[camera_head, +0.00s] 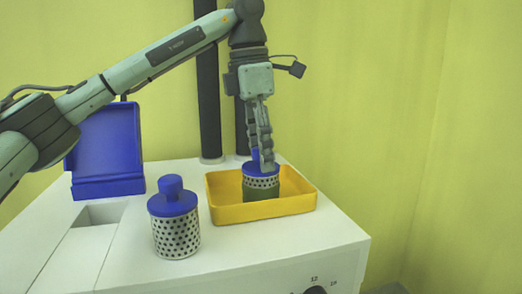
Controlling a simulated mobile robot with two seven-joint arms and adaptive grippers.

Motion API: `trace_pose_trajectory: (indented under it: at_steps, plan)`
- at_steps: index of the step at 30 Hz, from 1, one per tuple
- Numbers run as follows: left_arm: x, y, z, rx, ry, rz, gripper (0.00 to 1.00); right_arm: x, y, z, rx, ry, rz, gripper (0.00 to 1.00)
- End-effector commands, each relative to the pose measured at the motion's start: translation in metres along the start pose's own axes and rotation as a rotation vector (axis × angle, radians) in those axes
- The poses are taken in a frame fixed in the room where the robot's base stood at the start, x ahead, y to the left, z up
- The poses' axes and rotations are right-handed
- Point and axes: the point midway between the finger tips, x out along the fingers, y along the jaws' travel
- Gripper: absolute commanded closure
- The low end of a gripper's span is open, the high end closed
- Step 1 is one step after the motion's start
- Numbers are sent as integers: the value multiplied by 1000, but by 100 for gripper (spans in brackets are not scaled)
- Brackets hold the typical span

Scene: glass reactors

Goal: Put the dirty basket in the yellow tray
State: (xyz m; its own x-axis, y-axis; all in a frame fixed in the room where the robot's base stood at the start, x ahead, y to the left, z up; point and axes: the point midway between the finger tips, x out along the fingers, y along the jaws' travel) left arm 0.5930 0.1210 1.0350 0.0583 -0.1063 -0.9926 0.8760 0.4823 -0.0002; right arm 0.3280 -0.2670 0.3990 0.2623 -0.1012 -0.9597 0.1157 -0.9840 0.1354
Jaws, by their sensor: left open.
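A basket (261,188) with a blue lid, a perforated metal upper band and a green lower part stands upright inside the yellow tray (290,208). The green part looks like dirt. My left gripper (266,160) points down at the basket's blue top knob. Its fingers are open around or just beside the knob and partly hide it. I cannot tell whether they touch it. A second, clean-looking perforated basket (176,232) with a blue lid stands upright on the white surface, left of the tray. My right gripper is not in view.
The white machine top (270,250) carries the tray, with bare room in front. A blue open holder (106,150) stands at the back left, behind a rectangular recess (100,213). Dark vertical posts (208,100) rise behind the tray. A dial (316,290) is on the front.

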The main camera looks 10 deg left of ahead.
Motion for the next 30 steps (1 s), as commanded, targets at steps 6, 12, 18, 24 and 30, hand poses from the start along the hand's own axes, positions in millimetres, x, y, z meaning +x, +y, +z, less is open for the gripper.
trace_pose_trajectory:
  at_steps: [6,12,18,24,30]
  plan:
    - [-14,0,1,-1,-2,1,52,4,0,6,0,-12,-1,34]
    - [-50,0,1,-1,-1,3,52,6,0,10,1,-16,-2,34]
    - [-74,1,1,-1,0,2,52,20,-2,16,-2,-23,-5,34]
    - [-78,0,0,0,0,0,52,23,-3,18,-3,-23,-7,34]
    - [-78,0,0,0,0,0,52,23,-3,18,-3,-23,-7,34]
